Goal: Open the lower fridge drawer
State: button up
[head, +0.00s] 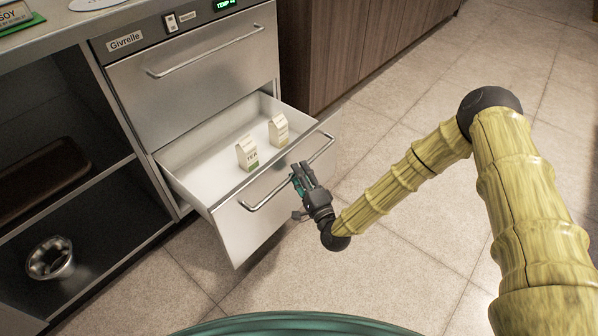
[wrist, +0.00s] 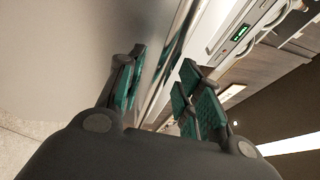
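The lower fridge drawer (head: 205,160) is pulled well out of the steel fridge in the head view, and its white inside shows. Its front panel (head: 250,225) carries a metal bar handle (head: 268,193). My gripper (head: 300,170) is at the middle of this handle. In the wrist view the fingers of my gripper (wrist: 160,80) stand apart, with the shiny handle bar (wrist: 163,85) running between them. I see gaps beside the bar, and no firm grip on it shows.
Two small cartons (head: 247,152) (head: 278,130) stand upright in the drawer. The upper drawer (head: 195,85) is shut. An open shelf unit with a metal bowl (head: 50,258) is at the left. Tiled floor (head: 400,255) lies clear in front and to the right.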

jog(key=v, duration=1.1)
jog(key=shift+f, duration=0.15)
jog(key=s+d+f+n+g+h, duration=0.3)
jog(key=s+f+n+g, duration=0.55)
jog(key=s+f, duration=0.45)
jog(key=s+d+f+n+g+h, duration=0.1)
jog(key=s+d+n+g+h, duration=0.6)
jog(key=s+d, duration=1.05)
notch_tip(320, 180, up, 31)
jog(key=s+m+g+p, duration=0.2)
jog(key=m+p, duration=0.1)
jog(key=p, duration=2.8)
jog(key=shift+a, duration=0.25)
